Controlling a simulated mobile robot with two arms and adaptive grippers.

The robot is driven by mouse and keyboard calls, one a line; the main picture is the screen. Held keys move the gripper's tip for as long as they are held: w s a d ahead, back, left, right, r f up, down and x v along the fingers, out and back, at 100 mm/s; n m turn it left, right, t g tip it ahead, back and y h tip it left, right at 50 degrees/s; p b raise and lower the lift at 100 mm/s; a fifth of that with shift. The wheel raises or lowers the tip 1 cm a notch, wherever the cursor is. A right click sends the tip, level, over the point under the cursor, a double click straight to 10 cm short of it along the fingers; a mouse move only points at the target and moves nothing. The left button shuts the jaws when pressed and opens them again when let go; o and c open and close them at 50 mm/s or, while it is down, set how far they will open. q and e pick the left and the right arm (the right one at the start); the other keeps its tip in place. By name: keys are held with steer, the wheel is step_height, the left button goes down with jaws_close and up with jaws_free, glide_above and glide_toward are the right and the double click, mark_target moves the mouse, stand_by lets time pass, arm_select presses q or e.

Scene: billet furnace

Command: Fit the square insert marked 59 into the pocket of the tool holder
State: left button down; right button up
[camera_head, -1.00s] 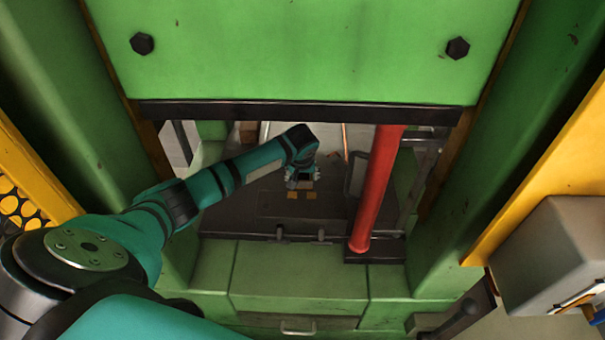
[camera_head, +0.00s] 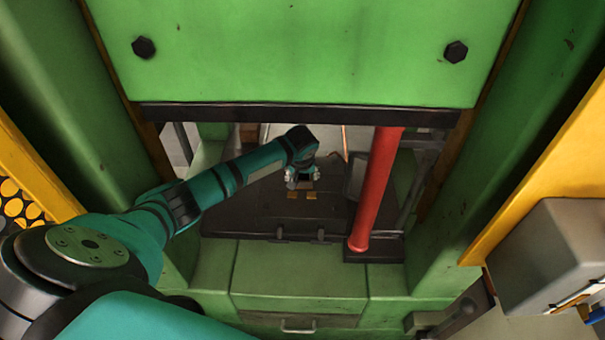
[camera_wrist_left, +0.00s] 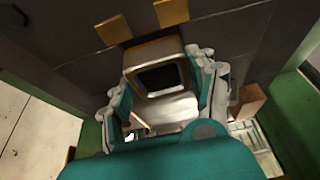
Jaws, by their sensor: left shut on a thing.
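My left gripper (camera_head: 302,182) reaches through the green press frame, low over a dark plate (camera_head: 262,205). In the left wrist view the gripper (camera_wrist_left: 163,95) has its fingers on both sides of a square piece (camera_wrist_left: 155,54) with a brassy rim and a dark face. It is shut on this piece, which looks like the insert; no number can be read. Two gold patches (camera_wrist_left: 113,30) lie on the dark plate just beyond it, and they show in the head view (camera_head: 301,195) too. I cannot make out the holder's pocket. My right gripper is not in view.
A red post (camera_head: 377,190) stands right of the gripper. A dark bar (camera_head: 300,115) under the green upper block (camera_head: 300,50) crosses above my forearm. Green walls close in both sides. A brown block (camera_wrist_left: 247,101) lies near the gripper in the wrist view.

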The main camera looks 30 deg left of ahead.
arm_select(q)
steer(key=shift+w+f+p, duration=0.1)
steer(key=shift+f+p, duration=0.3)
steer(key=shift+p, duration=0.05)
stand_by(1.6)
steer(key=shift+c, duration=1.8)
jaws_free()
steer(key=shift+o, duration=0.2)
steer(key=shift+s+f, duration=0.2)
steer(key=v, duration=1.2)
steer(key=shift+d+r, duration=0.1)
steer(key=shift+d, duration=0.05)
